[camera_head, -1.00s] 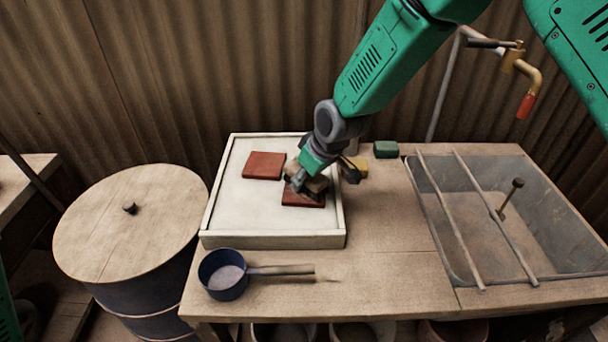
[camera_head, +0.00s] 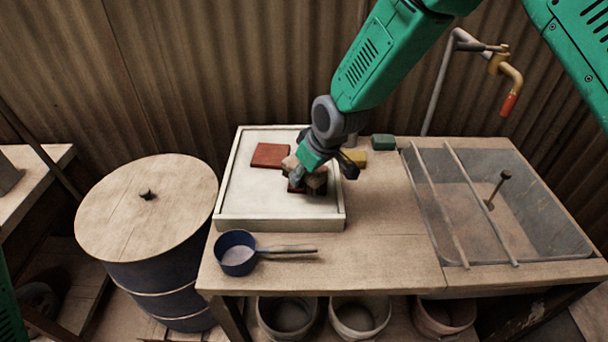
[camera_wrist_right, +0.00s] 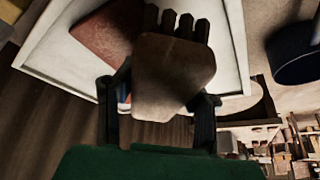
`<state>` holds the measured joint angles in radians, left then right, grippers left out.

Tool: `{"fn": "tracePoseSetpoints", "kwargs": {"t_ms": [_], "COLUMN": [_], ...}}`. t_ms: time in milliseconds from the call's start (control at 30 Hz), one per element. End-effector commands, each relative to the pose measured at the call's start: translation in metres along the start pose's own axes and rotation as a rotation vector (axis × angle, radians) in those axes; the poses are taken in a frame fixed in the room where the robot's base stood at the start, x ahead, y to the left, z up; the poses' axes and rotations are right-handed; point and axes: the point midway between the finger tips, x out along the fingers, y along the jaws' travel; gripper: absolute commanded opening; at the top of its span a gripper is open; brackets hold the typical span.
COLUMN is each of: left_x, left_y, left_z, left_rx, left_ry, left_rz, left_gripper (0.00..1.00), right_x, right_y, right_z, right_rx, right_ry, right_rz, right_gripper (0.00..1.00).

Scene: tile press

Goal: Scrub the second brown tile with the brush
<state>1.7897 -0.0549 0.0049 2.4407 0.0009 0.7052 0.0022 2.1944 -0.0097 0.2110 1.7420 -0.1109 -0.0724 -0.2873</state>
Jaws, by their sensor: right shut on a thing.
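My right gripper (camera_head: 318,170) is shut on a brush and reaches over the white tray (camera_head: 240,200). In the wrist view the brush (camera_wrist_right: 172,75) shows as a brown block between the fingers, with dark bristles (camera_wrist_right: 180,22) at its far end. In the head view the brush (camera_head: 317,182) covers most of a brown tile (camera_head: 295,189); whether the bristles touch it I cannot tell. Another red-brown tile (camera_head: 270,155) lies uncovered at the tray's back left. The wrist view shows a red-brown tile (camera_wrist_right: 108,35) beside the brush. My left gripper is out of view.
A blue ladle (camera_head: 236,253) lies in front of the tray. A yellow block (camera_head: 356,158) and a green block (camera_head: 383,142) sit behind. A sink (camera_head: 500,215) with rods is at right, a lidded barrel (camera_head: 150,205) at left.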

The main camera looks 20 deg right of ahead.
Motion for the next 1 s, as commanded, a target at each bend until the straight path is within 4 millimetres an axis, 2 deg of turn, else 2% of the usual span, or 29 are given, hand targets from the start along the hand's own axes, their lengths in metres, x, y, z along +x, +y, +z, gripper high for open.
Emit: {"fn": "tracePoseSetpoints", "kwargs": {"t_ms": [33, 400, 1000], "left_x": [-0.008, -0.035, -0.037], "left_y": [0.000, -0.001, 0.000], "left_z": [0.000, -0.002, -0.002], "left_rx": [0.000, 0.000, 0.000], "left_ry": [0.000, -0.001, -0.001], "left_rz": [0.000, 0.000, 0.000], "left_gripper": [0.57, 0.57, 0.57], "right_x": [-0.009, -0.037, -0.039], "right_y": [0.000, 0.001, 0.001], "right_z": [-0.004, -0.018, -0.018], "right_rx": [0.000, 0.003, 0.003], "right_ry": [0.001, 0.002, 0.002], "right_rz": [0.001, 0.002, 0.002], "right_gripper": [0.05, 0.05, 0.05]}}
